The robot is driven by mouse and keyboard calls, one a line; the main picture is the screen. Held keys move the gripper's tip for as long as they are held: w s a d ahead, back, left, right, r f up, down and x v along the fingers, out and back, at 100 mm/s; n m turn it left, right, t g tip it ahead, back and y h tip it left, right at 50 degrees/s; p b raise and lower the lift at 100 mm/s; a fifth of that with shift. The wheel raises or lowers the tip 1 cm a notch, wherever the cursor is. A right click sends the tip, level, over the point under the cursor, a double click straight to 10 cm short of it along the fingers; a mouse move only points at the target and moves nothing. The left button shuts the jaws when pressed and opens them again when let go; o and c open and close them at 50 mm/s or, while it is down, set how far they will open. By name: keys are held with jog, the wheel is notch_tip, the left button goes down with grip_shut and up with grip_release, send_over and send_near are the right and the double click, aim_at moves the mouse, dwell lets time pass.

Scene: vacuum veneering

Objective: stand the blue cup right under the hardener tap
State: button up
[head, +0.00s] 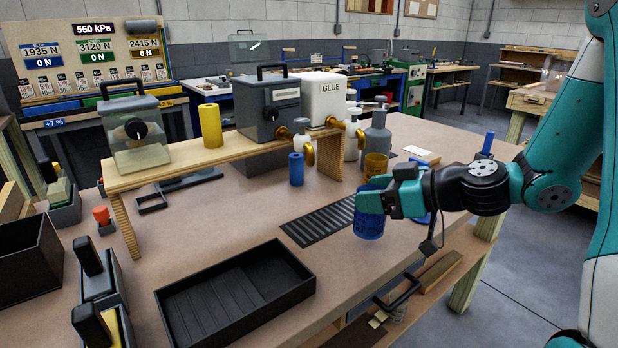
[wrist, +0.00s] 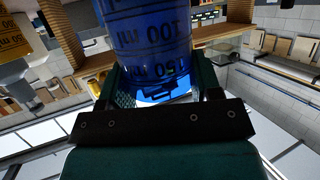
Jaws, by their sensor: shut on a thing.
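The blue cup (head: 369,222) is see-through with markings, and my gripper (head: 378,194) is shut on it. It is held upright, apparently above the bench right of the black grate. In the wrist view the blue cup (wrist: 152,45) sits between the fingers, its "100 ml" print upside down. The grey hardener tank (head: 268,112) stands on the wooden shelf, its brass tap (head: 307,153) reaching over the shelf's front edge. The cup is to the right of and nearer than this tap. The tank's small label is hard to read.
A solid blue cylinder (head: 296,170) stands below and left of the hardener tap. The white GLUE tank (head: 322,98) has its own tap (head: 360,138); an amber cup (head: 376,165) is near it. The grate (head: 322,220) is bare. A black tray (head: 235,300) lies in front.

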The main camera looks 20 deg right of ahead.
jog(key=shift+a+r+p+x, duration=0.15)
jog(key=shift+p+x, duration=0.65)
jog(key=shift+x, duration=1.45)
jog(key=shift+a+r+p+x, duration=0.15)
jog(key=shift+p+x, duration=0.7)
jog(key=shift+x, duration=1.4)
jog(key=shift+d+r+p+x, duration=0.15)
jog(key=shift+p+x, duration=0.65)
jog(key=shift+x, duration=1.45)
jog(key=shift+a+f, duration=0.1)
jog(key=o, duration=0.9)
jog(key=shift+o, duration=0.2)
